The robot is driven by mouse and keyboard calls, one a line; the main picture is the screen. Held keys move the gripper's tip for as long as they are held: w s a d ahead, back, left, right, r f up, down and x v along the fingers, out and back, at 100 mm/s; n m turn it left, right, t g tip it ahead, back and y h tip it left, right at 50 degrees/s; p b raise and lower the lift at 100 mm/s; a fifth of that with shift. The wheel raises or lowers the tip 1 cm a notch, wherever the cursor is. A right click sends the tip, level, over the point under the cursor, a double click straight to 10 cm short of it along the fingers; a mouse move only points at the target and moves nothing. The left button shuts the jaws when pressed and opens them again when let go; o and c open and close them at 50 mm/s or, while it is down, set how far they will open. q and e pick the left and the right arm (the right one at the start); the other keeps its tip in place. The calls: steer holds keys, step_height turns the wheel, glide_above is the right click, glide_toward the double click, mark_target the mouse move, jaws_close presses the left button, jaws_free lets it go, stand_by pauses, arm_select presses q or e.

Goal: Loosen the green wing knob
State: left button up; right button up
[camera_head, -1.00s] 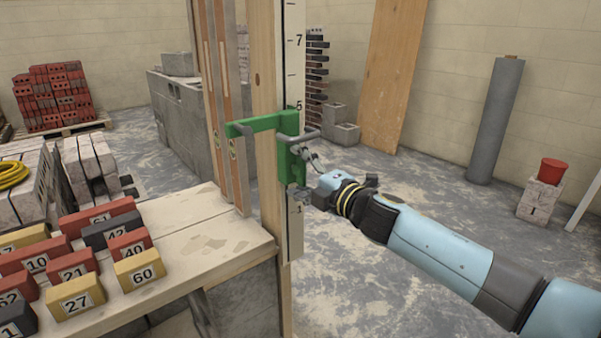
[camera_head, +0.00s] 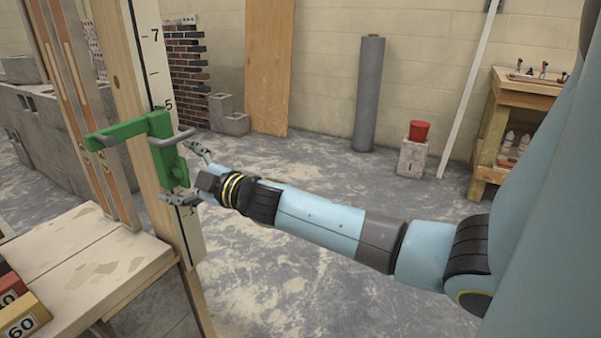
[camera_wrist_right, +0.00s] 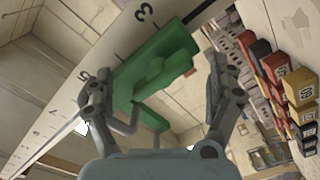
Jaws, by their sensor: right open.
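The green clamp (camera_head: 135,130) sits on an upright wooden post with a numbered scale. Its green wing knob shows in the right wrist view (camera_wrist_right: 165,68), on the clamp's face. In the head view the knob is hard to tell apart from the clamp's green body. My right gripper (camera_head: 187,174) is open at the clamp's right side, one finger above the other. In the right wrist view my right gripper (camera_wrist_right: 157,77) has its two fingers on either side of the green knob; I see no clear contact. My left gripper is out of view.
A wooden bench (camera_head: 80,255) with numbered blocks (camera_head: 22,318) is at lower left, beside the scale post (camera_head: 150,60). The floor between is open.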

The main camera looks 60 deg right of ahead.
steer(key=m, duration=0.6)
steer(key=shift+d, duration=0.15)
steer(key=m, duration=0.3)
steer(key=shift+s+d+f+m+b, duration=0.1)
steer(key=shift+s+m+b, duration=0.2)
steer(key=shift+m, duration=0.3)
steer(key=s+b, duration=0.3)
steer(key=shift+s+d+f, duration=0.2)
steer(key=shift+f, duration=0.1)
steer(key=b, duration=0.6)
glide_toward(188, 175)
arm_select(q)
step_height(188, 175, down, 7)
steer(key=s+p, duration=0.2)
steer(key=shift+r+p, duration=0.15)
steer(key=shift+p, duration=0.25)
arm_select(e)
steer(key=s+d+f+g+h, duration=0.1)
steer(key=s+d+f+g, duration=0.1)
steer(key=f, duration=0.7)
steer(key=s+d+f+m+g+h, duration=0.1)
steer(key=s+d+f+g+h, duration=0.1)
steer(key=f, duration=0.7)
steer(key=s+d+f+g+h, duration=0.1)
steer(key=s+d+f+g, duration=0.2)
steer(key=s+d+f, duration=0.2)
steer(key=shift+s+d+f+m+h, duration=0.3)
steer(key=shift+d+f, duration=0.85)
steer(key=shift+f, duration=0.95)
